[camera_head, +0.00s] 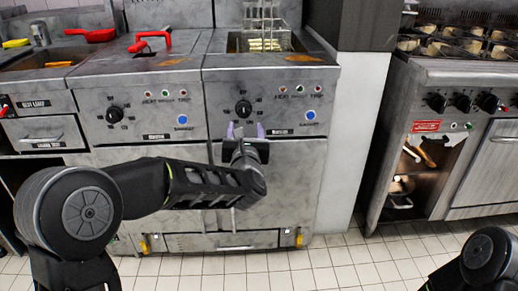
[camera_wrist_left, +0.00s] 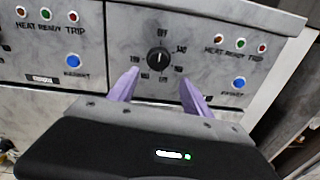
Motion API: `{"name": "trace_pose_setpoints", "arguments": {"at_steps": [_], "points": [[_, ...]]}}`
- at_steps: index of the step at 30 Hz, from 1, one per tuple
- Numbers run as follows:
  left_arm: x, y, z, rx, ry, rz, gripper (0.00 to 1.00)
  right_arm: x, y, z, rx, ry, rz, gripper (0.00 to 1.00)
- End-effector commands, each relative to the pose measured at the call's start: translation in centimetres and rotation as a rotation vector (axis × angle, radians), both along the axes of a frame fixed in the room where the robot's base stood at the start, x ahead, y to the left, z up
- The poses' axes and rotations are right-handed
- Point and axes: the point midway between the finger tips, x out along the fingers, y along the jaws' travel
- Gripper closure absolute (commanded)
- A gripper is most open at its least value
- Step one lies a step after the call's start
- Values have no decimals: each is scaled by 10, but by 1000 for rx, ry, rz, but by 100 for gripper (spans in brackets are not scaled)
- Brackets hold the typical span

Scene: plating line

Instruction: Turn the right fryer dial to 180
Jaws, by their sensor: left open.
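The right fryer dial (camera_head: 243,108) is a round black knob on the right fryer's grey front panel. It also shows in the left wrist view (camera_wrist_left: 158,59), ringed by printed marks with OFF at the top. Its white pointer mark looks turned up toward OFF; the smaller numbers are hard to read. My left gripper (camera_head: 245,128) is just below and in front of the dial. Its purple fingers, also in the left wrist view (camera_wrist_left: 159,77), are open, one at each lower side of the dial, with nothing between them. My right gripper is out of view.
Indicator lights and a blue button (camera_head: 310,115) sit right of the dial. The left fryer (camera_head: 140,85) has its own dial (camera_head: 114,114). A basket of fries (camera_head: 264,43) stands in the right fryer. A stove (camera_head: 465,75) is at the right.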

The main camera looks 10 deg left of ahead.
Motion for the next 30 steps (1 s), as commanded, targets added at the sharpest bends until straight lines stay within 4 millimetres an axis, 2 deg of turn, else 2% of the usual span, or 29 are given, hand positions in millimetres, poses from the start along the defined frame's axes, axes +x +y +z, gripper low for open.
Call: {"name": "trace_pose_setpoints", "arguments": {"at_steps": [1,5,16,20,30], "points": [[0,3,3,-39,-28,12,42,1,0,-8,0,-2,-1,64],[0,4,11,-79,-48,22,42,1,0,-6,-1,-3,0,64],[6,5,10,-74,-45,20,42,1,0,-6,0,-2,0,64],[19,8,9,-74,-44,19,42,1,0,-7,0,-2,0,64],[68,21,9,-72,-43,20,42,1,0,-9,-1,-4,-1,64]]}}
